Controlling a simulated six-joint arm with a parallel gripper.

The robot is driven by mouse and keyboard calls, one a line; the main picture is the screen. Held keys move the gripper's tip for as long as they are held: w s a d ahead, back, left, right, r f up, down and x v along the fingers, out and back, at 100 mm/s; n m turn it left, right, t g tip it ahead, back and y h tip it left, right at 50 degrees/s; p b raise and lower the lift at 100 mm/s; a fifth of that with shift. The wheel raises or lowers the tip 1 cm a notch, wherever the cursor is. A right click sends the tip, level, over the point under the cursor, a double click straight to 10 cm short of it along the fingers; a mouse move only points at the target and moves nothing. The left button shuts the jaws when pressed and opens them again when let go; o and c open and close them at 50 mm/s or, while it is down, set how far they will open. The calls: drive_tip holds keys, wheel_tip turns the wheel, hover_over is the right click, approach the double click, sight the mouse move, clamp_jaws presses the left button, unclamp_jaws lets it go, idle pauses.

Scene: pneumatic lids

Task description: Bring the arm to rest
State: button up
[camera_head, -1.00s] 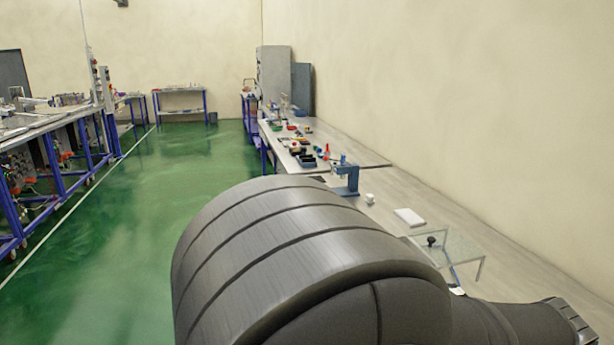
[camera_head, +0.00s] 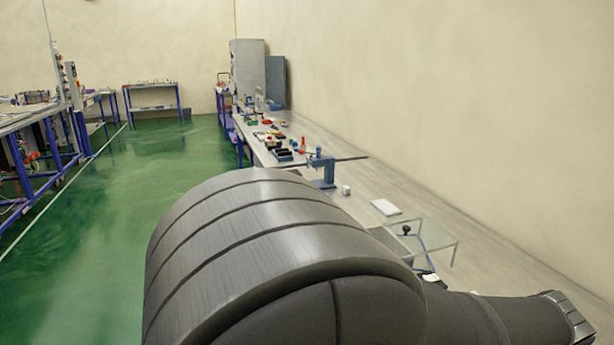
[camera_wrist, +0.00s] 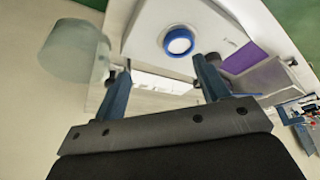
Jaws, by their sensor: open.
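My gripper (camera_wrist: 163,68) shows in the wrist view with its two blue-grey fingers apart and nothing between them. Beyond the fingertips is a white housing (camera_wrist: 205,22) with a blue ring around a white round cap (camera_wrist: 179,41). I cannot tell how far the fingers are from it. In the head view my own dark arm fills the lower foreground, and my gripper does not show there.
A long bench (camera_head: 345,182) runs along the right wall. It carries a blue press (camera_head: 322,170), a white block (camera_head: 385,207) and a clear stand (camera_head: 440,243) with a black knob (camera_head: 406,230). Green floor (camera_head: 150,190) is open left of the bench.

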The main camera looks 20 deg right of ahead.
drive_tip(key=s+a+r, duration=0.1)
drive_tip(key=s+r, duration=0.3)
drive_tip(key=s, duration=0.2)
drive_tip(key=w+d+f, duration=0.1)
drive_tip(key=w+f, duration=0.2)
drive_tip(key=w, duration=1.1)
drive_tip(key=w+d+f+m, duration=0.1)
drive_tip(key=w+f, duration=0.3)
drive_tip(key=w, duration=1)
drive_tip(key=shift+w+d+f, duration=0.2)
drive_tip(key=shift+w+d, duration=0.15)
drive_tip(key=shift+d, duration=0.15)
